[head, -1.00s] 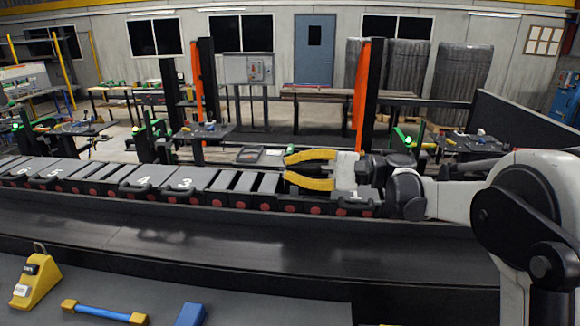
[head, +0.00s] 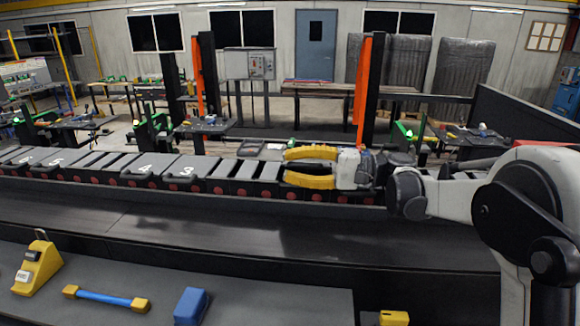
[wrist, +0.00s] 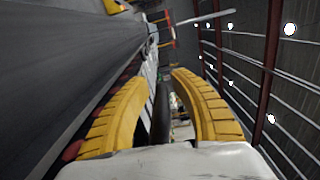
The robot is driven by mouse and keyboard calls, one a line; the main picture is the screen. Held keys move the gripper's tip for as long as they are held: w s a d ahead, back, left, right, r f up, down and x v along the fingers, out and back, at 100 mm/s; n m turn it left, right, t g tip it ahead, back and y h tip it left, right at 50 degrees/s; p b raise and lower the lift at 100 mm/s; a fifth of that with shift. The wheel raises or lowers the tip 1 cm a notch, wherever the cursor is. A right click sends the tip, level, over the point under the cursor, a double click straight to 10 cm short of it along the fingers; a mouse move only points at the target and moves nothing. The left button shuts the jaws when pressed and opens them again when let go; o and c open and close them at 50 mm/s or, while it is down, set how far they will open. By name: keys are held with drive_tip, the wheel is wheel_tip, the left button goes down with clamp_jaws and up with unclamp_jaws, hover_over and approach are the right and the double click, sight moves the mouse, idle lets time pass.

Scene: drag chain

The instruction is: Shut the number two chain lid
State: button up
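The drag chain (head: 125,171) runs across the head view as a row of dark links with grey tops and red round ends. Lids marked 3 (head: 181,171) and 4 (head: 145,169) lie flat with handles. No number two shows; that lid may be among the links right of 3 or hidden by my gripper. My gripper (head: 287,167) has yellow fingers spread apart, pointing left along the chain's right part. In the wrist view the fingers (wrist: 160,77) are apart with a dark rounded bar (wrist: 162,115) between them. I cannot tell whether they touch it.
A black ledge (head: 200,225) lies in front of the chain. On the near grey surface are a yellow block tool (head: 37,268), a blue bar with yellow ends (head: 105,298) and a blue block (head: 191,306). Orange posts (head: 363,92) stand behind the chain.

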idle(0.3)
drive_tip(key=d, duration=1.2)
drive_tip(key=shift+s, duration=0.25)
